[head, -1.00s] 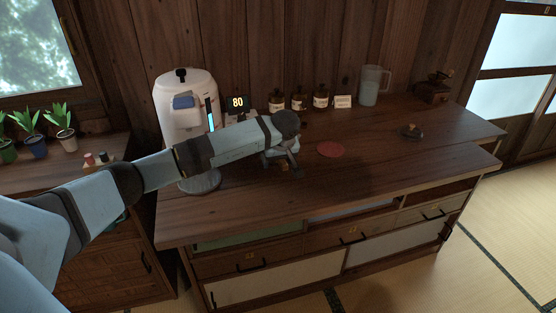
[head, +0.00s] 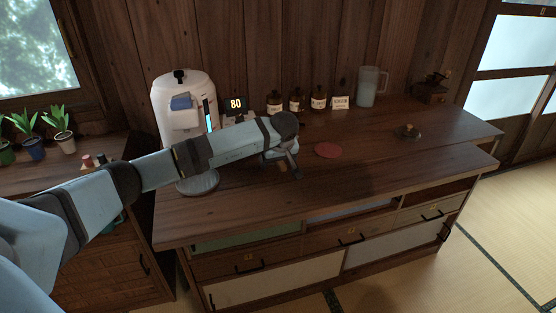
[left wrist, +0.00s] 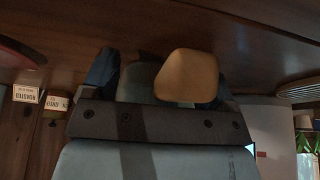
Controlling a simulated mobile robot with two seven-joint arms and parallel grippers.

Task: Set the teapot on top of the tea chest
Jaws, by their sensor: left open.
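My left gripper (head: 288,165) is open just above the wooden counter top, left of the red disc. A small tan, rounded piece (head: 283,168) shows by its fingers; in the left wrist view the tan piece (left wrist: 187,76) is close, in front of the fingers. I cannot tell whether it belongs to the teapot, as the arm hides most of that spot. No whole teapot shows. A teal thing (head: 121,219) is mostly hidden behind my arm at the left. I cannot tell for sure which piece is the tea chest. The right gripper is out of view.
On the counter (head: 400,165) are a white dispenser (head: 181,100), an "80" display (head: 236,104), several brown jars (head: 318,98), a clear pitcher (head: 371,87), a red disc (head: 328,151), a dark knobbed piece (head: 408,131) and a grinder (head: 431,90). The counter's front right is clear.

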